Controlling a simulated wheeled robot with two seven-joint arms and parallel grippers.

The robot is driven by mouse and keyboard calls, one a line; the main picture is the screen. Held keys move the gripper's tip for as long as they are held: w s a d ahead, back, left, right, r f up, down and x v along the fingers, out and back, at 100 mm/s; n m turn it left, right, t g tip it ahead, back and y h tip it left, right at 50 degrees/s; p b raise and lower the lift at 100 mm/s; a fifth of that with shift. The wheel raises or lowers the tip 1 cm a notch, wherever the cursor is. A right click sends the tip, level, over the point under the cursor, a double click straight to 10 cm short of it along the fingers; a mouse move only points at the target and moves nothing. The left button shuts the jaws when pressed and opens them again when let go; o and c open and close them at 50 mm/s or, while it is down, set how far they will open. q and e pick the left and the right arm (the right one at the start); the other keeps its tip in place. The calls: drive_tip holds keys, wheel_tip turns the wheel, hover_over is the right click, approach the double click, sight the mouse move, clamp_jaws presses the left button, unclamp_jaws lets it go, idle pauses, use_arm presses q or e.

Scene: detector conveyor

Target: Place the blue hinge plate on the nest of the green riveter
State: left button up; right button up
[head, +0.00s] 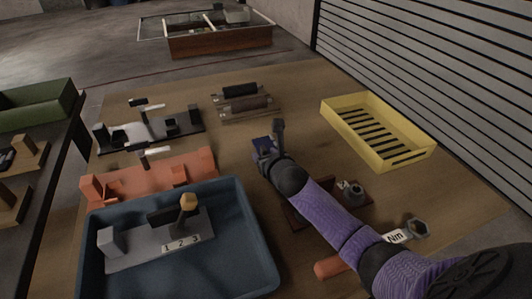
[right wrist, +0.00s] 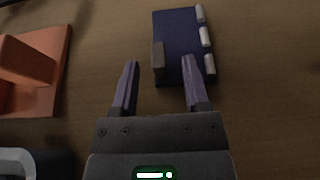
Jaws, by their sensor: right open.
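The blue hinge plate (right wrist: 179,40) lies on the wooden table in the right wrist view, with pale knuckles along its right edge and a grey tab at its lower left. Its blue also shows in the head view (head: 262,142). My right gripper (right wrist: 160,62) is open, with its fingertips at the near end of the plate; the right fingertip overlaps the plate's lower edge in the picture. I cannot tell whether it touches. In the head view the right gripper (head: 270,143) is over the table's middle. I cannot make out a green riveter. My left gripper is not in view.
An orange fixture (head: 150,182) and a blue tray (head: 262,262) holding a grey fixture stand left of my right arm. Black fixtures (head: 150,132) stand behind. A yellow crate (head: 425,158) is at the right. A green bin (head: 40,108) stands at the far left.

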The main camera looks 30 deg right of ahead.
clamp_jaws()
drive_tip(key=shift+r, duration=0.1)
